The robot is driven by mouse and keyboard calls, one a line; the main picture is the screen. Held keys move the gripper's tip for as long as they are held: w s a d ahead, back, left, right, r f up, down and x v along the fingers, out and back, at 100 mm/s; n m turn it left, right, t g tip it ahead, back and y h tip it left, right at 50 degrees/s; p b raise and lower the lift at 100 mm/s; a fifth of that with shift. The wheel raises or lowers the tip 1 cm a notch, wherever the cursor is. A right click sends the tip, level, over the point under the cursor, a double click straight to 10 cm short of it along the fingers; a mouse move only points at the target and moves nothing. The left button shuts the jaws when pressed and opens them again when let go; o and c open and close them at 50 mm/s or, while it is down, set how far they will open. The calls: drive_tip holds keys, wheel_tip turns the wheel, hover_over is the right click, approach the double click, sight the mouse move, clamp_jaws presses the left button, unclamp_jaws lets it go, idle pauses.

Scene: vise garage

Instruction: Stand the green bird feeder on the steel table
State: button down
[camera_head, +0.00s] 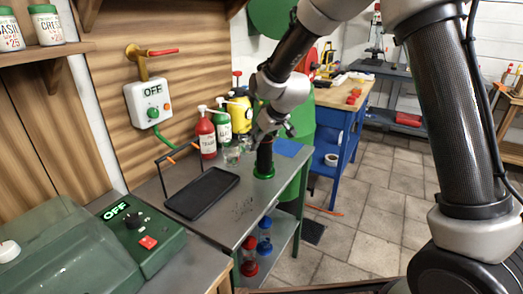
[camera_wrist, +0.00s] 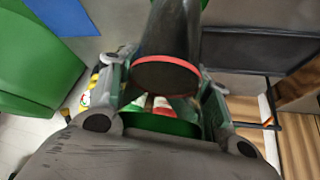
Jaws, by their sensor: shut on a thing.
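The green bird feeder (camera_head: 264,172) is upright at the right side of the steel table (camera_head: 222,220), with a green base and a dark body above it. Its base appears at the tabletop; I cannot tell whether it touches. My gripper (camera_head: 266,132) is shut on its upper part. In the wrist view, a green part of the feeder (camera_wrist: 160,124) shows between my fingers, and a dark round shape with a red ring fills the middle top. My fingers hide part of the feeder.
A black tray (camera_head: 202,193) lies left of the feeder. A blue feeder (camera_head: 264,246) and a red feeder (camera_head: 249,267) stand on the lower shelf. The table's front is clear.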

drive_tip(key=shift+f, duration=1.7)
drive_tip(key=shift+c, duration=2.1)
unclamp_jaws()
drive_tip(key=v, duration=1.2)
